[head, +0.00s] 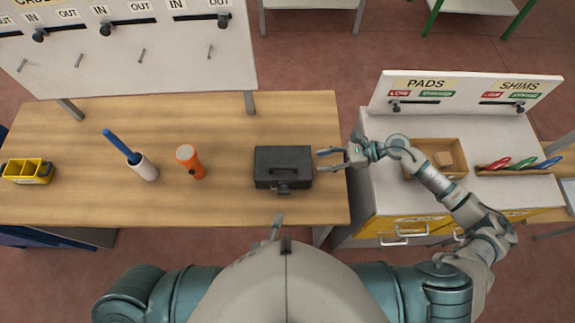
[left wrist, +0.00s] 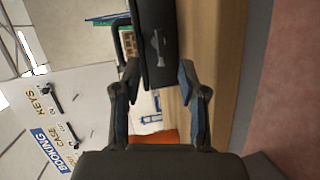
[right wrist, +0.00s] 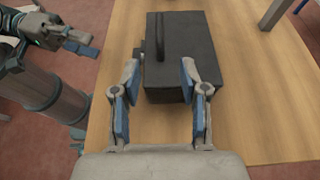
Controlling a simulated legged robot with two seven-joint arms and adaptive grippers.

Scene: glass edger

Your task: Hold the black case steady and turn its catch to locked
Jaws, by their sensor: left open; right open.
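The black case (head: 296,160) lies shut near the right end of the wooden bench, its handle on top. Its catch (head: 283,187) is on the side facing me. The left wrist view shows a grey catch part (left wrist: 157,50) on the dark case face (left wrist: 160,20); I cannot tell its setting. My right gripper (head: 319,161) is open at the case's right end, fingers pointing at it; in the right wrist view the fingertips are close to the case (right wrist: 215,50). My left gripper (head: 277,225) is open in front of the case, mostly hidden by my body in the head view.
A sign board rises behind. A cabinet with a wooden tray (head: 436,177) is at the right. Bench around the case is clear.

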